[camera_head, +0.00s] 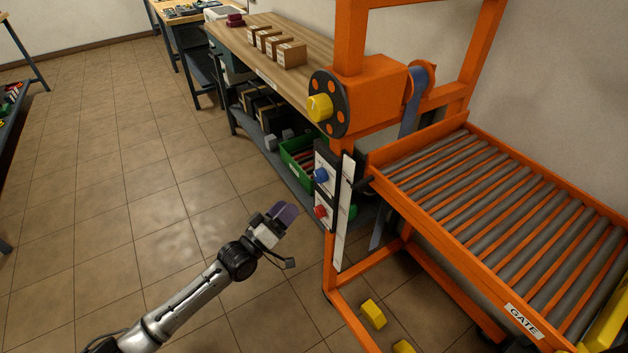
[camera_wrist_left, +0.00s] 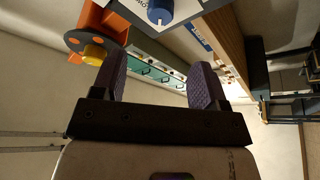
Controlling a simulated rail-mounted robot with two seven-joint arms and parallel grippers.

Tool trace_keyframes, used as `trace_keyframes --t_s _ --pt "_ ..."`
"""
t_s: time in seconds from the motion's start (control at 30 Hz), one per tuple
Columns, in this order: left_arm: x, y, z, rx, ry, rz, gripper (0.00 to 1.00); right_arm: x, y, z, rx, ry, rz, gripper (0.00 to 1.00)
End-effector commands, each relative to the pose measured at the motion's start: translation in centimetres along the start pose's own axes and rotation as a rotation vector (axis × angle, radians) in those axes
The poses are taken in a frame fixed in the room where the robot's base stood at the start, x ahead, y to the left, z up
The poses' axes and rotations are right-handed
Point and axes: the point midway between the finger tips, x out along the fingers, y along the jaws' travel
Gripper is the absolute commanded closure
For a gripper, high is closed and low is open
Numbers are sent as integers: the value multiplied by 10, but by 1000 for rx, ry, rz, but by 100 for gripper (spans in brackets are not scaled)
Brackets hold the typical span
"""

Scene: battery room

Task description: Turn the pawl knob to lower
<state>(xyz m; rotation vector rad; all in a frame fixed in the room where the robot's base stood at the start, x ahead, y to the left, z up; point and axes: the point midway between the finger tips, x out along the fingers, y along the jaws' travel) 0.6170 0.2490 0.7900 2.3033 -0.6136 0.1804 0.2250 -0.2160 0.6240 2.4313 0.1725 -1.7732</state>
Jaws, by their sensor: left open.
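A blue knob (camera_head: 321,175) sits on the upper white plate of the orange frame's post, and a red knob (camera_head: 320,212) sits on the plate below. I cannot tell from the lettering which is the pawl knob. The blue knob also shows at the top of the left wrist view (camera_wrist_left: 160,12), beside partly hidden lettering. My left gripper (camera_head: 284,213) is left of the post, apart from both knobs. In the left wrist view its purple fingers (camera_wrist_left: 158,78) are spread with nothing between them. My right gripper is out of view.
A black wheel with a yellow handle (camera_head: 319,107) juts out above the plates. An orange roller conveyor (camera_head: 455,230) extends right. A green bin (camera_head: 297,151) sits under the wooden bench (camera_head: 240,45). Yellow blocks (camera_head: 373,313) lie near the frame's foot. The tiled floor at left is clear.

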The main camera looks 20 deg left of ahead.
Motion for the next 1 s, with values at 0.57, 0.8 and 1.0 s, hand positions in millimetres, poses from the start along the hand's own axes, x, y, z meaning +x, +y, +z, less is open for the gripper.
trace_keyframes --t_s 0.57,0.8,1.0 --pt "96 -1 2 1 -1 0 33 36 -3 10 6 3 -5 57" --pt "111 -1 1 2 -1 -1 33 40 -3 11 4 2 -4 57" --pt "113 0 1 2 -2 -2 33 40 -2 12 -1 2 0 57"
